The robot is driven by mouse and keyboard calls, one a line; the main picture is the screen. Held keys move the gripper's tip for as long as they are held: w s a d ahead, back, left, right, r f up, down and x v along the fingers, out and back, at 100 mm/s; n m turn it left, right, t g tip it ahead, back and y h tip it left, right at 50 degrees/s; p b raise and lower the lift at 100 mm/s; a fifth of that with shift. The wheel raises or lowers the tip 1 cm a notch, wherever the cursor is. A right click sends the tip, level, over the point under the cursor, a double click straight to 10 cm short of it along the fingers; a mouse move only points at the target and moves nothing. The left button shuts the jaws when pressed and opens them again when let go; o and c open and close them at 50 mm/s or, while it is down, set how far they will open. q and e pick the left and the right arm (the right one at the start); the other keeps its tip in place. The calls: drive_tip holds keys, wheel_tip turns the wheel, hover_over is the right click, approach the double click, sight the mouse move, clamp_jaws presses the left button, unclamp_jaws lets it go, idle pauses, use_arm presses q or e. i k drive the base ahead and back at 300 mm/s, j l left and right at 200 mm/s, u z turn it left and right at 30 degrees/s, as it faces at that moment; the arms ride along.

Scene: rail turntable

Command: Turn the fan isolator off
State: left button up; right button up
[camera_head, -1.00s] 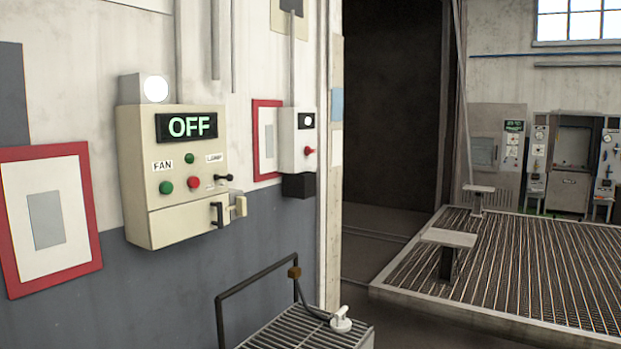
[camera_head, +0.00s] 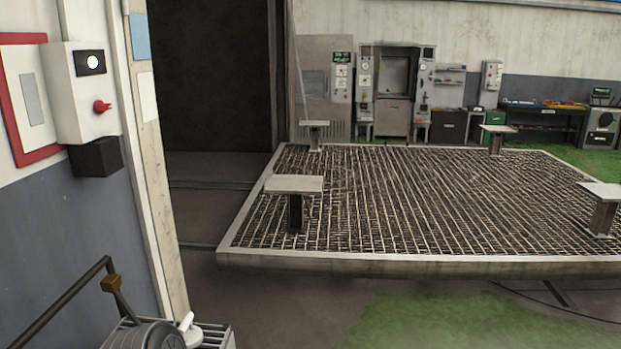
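A white wall box (camera_head: 85,95) with a red knob (camera_head: 102,107) on its front and a small round white light in a black panel is on the wall at the left. I see no readable label on it, so I cannot tell whether it is the fan isolator. A black box (camera_head: 95,157) sits just below it. The cream control panel marked FAN is out of view now. Neither of my grippers is in view.
A black rail (camera_head: 70,300) and a grated stand (camera_head: 215,335) are at the lower left. A large raised grating (camera_head: 420,200) with several small pedestals fills the middle and right. Cabinets (camera_head: 395,90) line the back wall. Green floor (camera_head: 440,320) lies open in front.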

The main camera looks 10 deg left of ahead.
sight(99, 107)
drive_tip(key=i+l+z, duration=0.1)
drive_tip(key=i, duration=0.85)
drive_tip(key=i+l+z, duration=0.1)
drive_tip(key=i, duration=0.85)
drive_tip(key=i+j+u, duration=0.1)
drive_tip(key=i+u, duration=0.6)
drive_tip(key=u, duration=0.2)
drive_tip(key=i+l+u, duration=0.15)
drive_tip(key=i+u, duration=0.3)
drive_tip(key=i+l+u, duration=0.25)
drive_tip(key=u, duration=0.2)
drive_tip(key=i+l+u, duration=0.2)
drive_tip(key=u, duration=0.15)
drive_tip(key=i, duration=0.1)
